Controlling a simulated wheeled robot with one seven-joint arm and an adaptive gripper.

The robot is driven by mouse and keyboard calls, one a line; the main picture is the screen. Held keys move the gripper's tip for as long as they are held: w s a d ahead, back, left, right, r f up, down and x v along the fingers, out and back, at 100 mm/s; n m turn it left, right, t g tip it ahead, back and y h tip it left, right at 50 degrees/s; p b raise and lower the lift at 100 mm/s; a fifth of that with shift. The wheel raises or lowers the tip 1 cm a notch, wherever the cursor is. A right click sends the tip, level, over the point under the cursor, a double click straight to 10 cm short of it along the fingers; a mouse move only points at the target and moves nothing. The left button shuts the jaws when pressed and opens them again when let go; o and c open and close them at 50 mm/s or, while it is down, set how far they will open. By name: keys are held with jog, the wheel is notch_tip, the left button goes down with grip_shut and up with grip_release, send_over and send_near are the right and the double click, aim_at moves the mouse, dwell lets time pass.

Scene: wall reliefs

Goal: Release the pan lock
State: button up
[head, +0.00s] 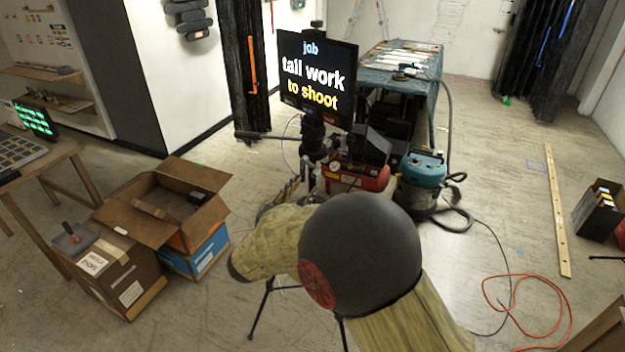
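A black screen (316,78) with the words "job tail work to shoot" stands on a tripod in the head view. Its dark tripod head (313,140) is below the screen, with a dark handle (265,136) pointing left. I cannot make out the pan lock at this size. My own arm, in khaki covering with a dark grey round joint, fills the lower middle and covers the lower part of the tripod.
A red compressor (355,176) and a blue vacuum (421,172) stand right of the tripod. An open cardboard box (150,232) and a closed one (108,265) are at left. An orange cable (515,305) lies at right. The floor right of the vacuum is mostly clear.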

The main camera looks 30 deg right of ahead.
aim_at(312, 176)
jog(key=x, duration=0.6)
jog(key=shift+w+d, duration=0.15)
jog(key=shift+d, duration=0.05)
jog(key=shift+c, duration=1.1)
grip_shut()
